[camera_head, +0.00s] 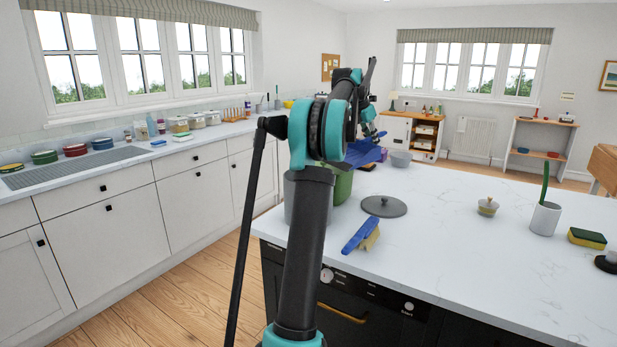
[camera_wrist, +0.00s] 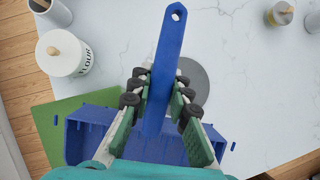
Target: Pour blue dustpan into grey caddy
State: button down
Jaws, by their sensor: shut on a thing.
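My gripper (camera_wrist: 158,88) is shut on the handle of the blue dustpan (camera_wrist: 165,65), whose wide pan spreads out below the fingers in the wrist view. In the head view the blue dustpan (camera_head: 362,156) hangs from my gripper (camera_head: 369,128) over the far left part of the white counter, seeming tilted. A light grey tub (camera_head: 401,158) stands just right of the dustpan, and a larger grey container (camera_head: 295,205) is partly hidden behind my arm. I cannot tell which is the grey caddy, or whether anything lies in the dustpan.
A grey round lid (camera_head: 384,206) and a blue-handled brush (camera_head: 360,236) lie on the counter. A white flour canister (camera_wrist: 63,53) shows in the wrist view. The counter's right middle is mostly clear.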

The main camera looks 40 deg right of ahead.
jog(key=shift+d+r+y, duration=0.35)
jog(key=shift+d+r, duration=0.05)
jog(key=shift+r, duration=0.3)
jog(key=shift+d+r+y, duration=0.35)
jog(key=shift+d+r, duration=0.05)
jog(key=shift+r, duration=0.3)
